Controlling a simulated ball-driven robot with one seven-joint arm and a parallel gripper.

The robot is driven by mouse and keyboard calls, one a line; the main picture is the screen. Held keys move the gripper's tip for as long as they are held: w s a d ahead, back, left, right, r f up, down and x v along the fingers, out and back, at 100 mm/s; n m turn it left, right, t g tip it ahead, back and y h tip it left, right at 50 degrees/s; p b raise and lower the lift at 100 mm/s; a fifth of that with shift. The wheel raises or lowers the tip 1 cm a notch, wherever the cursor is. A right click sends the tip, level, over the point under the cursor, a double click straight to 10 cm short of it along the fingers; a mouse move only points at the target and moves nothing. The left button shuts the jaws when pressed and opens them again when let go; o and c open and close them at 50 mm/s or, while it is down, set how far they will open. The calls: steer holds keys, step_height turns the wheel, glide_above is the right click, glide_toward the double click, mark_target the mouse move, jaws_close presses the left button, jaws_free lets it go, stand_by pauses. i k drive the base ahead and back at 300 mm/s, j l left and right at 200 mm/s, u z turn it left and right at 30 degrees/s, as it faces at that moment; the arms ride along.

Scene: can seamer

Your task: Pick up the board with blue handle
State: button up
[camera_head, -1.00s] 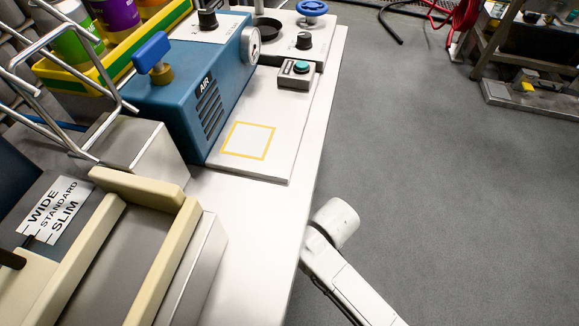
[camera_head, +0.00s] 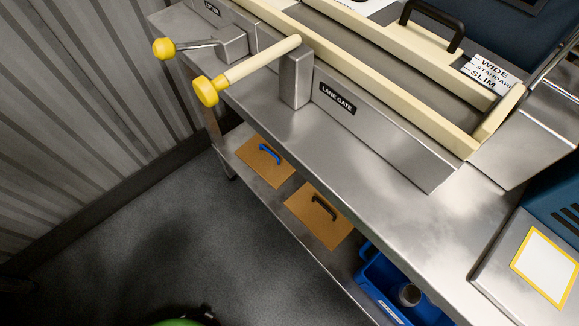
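The board with the blue handle (camera_head: 252,163) is a flat tan-brown panel lying on the lower shelf under the bench, left of centre in the head view. Its curved blue handle (camera_head: 269,153) is on its upper face. A similar brown board with a black handle (camera_head: 305,220) lies to its right on the same shelf. My gripper does not show in the head view now, so its distance from the boards and its opening cannot be seen.
The steel bench top (camera_head: 400,215) overhangs the lower shelf (camera_head: 325,262). Yellow-tipped levers (camera_head: 207,91) stick out at the bench's left end. A blue bin (camera_head: 385,290) stands right of the boards. Grey floor (camera_head: 130,240) in front is clear; a corrugated wall (camera_head: 80,90) stands at left.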

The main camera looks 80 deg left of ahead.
mark_target(258, 154)
steer(key=l+u, duration=0.15)
steer(key=u, duration=0.3)
steer(key=l+u, duration=0.2)
steer(key=u, duration=0.3)
steer(key=l+u, duration=0.15)
steer(key=u, duration=1.1)
steer(key=i+l+u, duration=0.35)
steer(key=i, duration=0.25)
steer(key=i+l+u, duration=0.35)
steer(key=i, duration=0.2)
